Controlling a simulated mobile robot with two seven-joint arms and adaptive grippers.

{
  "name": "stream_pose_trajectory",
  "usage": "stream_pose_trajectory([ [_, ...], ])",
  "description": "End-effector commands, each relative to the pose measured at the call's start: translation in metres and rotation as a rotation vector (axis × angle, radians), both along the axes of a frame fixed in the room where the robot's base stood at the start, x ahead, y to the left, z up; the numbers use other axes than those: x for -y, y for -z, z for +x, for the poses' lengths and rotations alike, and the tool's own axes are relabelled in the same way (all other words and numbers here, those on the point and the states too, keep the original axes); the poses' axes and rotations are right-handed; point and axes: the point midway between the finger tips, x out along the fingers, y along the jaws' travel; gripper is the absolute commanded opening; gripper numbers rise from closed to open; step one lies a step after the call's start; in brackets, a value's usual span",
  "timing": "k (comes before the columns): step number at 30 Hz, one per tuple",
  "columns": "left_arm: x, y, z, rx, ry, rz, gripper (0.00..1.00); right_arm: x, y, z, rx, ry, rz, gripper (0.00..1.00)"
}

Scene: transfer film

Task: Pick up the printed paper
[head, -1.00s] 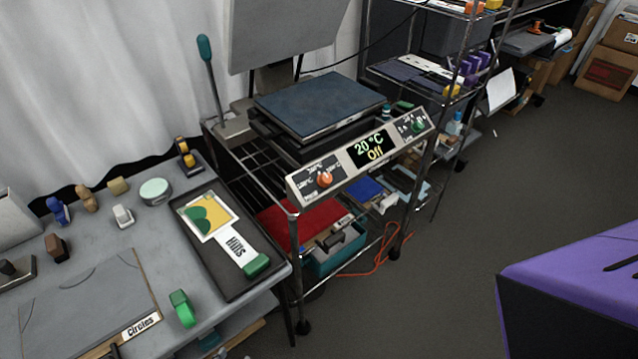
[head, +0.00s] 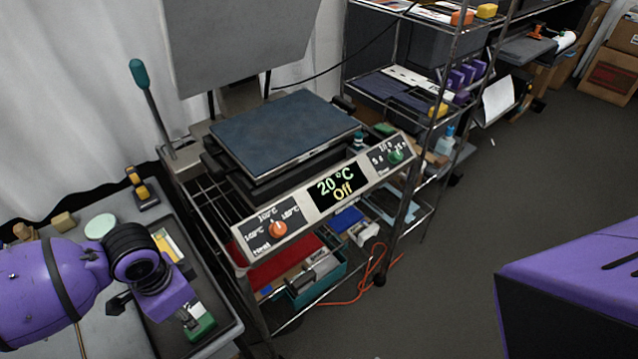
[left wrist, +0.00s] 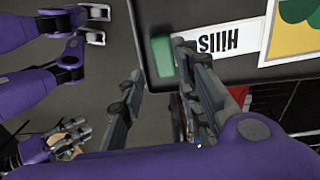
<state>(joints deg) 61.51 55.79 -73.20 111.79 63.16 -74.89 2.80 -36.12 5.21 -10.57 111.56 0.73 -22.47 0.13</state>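The printed paper (left wrist: 290,32), with green and yellow shapes, lies on the black tray (left wrist: 218,73). A white label strip reading "Hills" (left wrist: 222,38) runs from it to a green block (left wrist: 161,57). In the head view my left arm hides most of the printed paper (head: 168,244); the green block (head: 200,328) shows below my wrist. My left gripper (left wrist: 157,65) is open, its fingers spread near the green block, and nothing shows held. What seems to be my right gripper (left wrist: 72,138) shows at the lower left of the wrist view, too unclear to read.
A wire cart with a heat press (head: 285,130), its display reading 20 °C Off, stands right of the table. A shelf rack (head: 440,100) is behind it. The floor (head: 440,290) at right is clear. An orange cable (head: 362,280) lies on the floor.

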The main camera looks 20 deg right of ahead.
Motion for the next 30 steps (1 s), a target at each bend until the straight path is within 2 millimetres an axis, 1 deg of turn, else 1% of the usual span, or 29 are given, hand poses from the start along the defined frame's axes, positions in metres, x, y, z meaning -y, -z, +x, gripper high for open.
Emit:
stream_pose_trajectory([
  [1, -0.005, -0.001, 0.001, -0.003, -0.001, 0.015, 0.31, -0.001, 0.0, 0.002, 0.002, -0.001, 0.001, 0.4],
  [4, -0.007, 0.006, 0.001, -0.008, -0.002, 0.023, 0.31, -0.001, 0.001, 0.001, 0.0, -0.001, 0.001, 0.4],
  [11, -0.005, 0.032, 0.002, -0.006, -0.002, 0.02, 0.31, -0.003, 0.002, 0.0, -0.001, 0.003, 0.005, 0.4],
  [15, -0.001, 0.053, 0.004, -0.006, -0.001, 0.019, 0.31, -0.004, 0.001, 0.001, 0.001, 0.005, 0.007, 0.4],
  [19, -0.001, 0.069, 0.004, -0.004, -0.002, 0.019, 0.31, -0.004, 0.002, 0.0, -0.001, 0.005, 0.007, 0.4],
  [22, -0.001, 0.074, 0.005, -0.003, -0.002, 0.017, 0.31, -0.003, 0.002, 0.0, -0.001, 0.005, 0.005, 0.4],
  [28, -0.001, 0.074, 0.005, -0.003, -0.002, 0.017, 0.31, -0.001, 0.002, 0.0, -0.001, 0.001, 0.002, 0.4],
  [29, -0.001, 0.074, 0.005, -0.003, -0.002, 0.017, 0.29, -0.001, 0.002, -0.001, -0.002, -0.001, 0.001, 0.4],
  [30, -0.001, 0.074, 0.005, -0.003, -0.002, 0.017, 0.23, 0.0, 0.002, -0.001, -0.002, -0.002, -0.001, 0.4],
])
